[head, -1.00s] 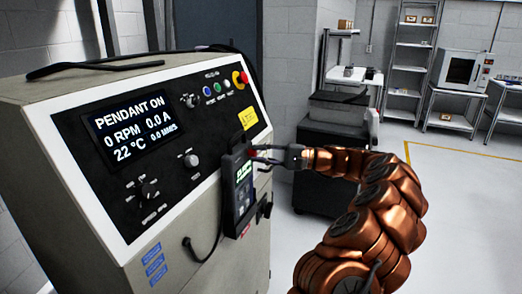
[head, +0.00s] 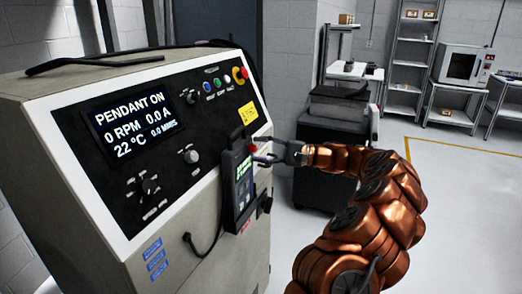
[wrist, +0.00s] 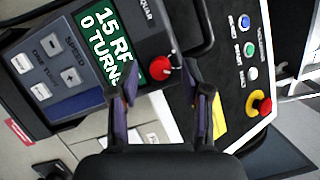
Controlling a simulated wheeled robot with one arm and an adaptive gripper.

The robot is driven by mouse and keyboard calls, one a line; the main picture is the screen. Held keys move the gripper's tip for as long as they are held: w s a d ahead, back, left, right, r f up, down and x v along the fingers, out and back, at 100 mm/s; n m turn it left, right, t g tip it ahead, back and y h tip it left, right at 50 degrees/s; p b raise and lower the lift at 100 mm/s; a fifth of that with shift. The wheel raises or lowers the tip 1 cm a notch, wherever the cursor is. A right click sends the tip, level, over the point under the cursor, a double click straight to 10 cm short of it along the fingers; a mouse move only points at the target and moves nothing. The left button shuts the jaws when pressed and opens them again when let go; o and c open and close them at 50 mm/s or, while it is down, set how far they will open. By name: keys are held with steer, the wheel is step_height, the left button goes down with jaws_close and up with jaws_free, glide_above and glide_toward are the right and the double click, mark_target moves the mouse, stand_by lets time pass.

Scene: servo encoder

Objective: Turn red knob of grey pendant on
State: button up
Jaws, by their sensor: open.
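The grey pendant (head: 238,190) hangs on the front of a large cabinet, its screen lit green. In the wrist view the pendant (wrist: 60,85) fills the upper left, showing "15" and "0 TURNS". Its red knob (head: 253,149) is at the top right corner of the pendant. In the wrist view the red knob (wrist: 160,68) lies just beyond and between the spread fingertips of my gripper (wrist: 160,85). My gripper (head: 267,150) is open and empty, with a small gap to the knob. The cabinet display (head: 130,122) reads "PENDANT ON", 0 RPM.
The cabinet panel (head: 215,115) carries knobs, coloured buttons and a red emergency stop (head: 240,75) above the pendant. A cable (head: 205,245) hangs below it. A dark cart (head: 330,140) stands behind my arm. Floor at the right is clear.

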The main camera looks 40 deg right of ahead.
steer(key=r+v, duration=0.1)
steer(key=v, duration=1.1)
steer(key=shift+f, duration=0.4)
stand_by(0.3)
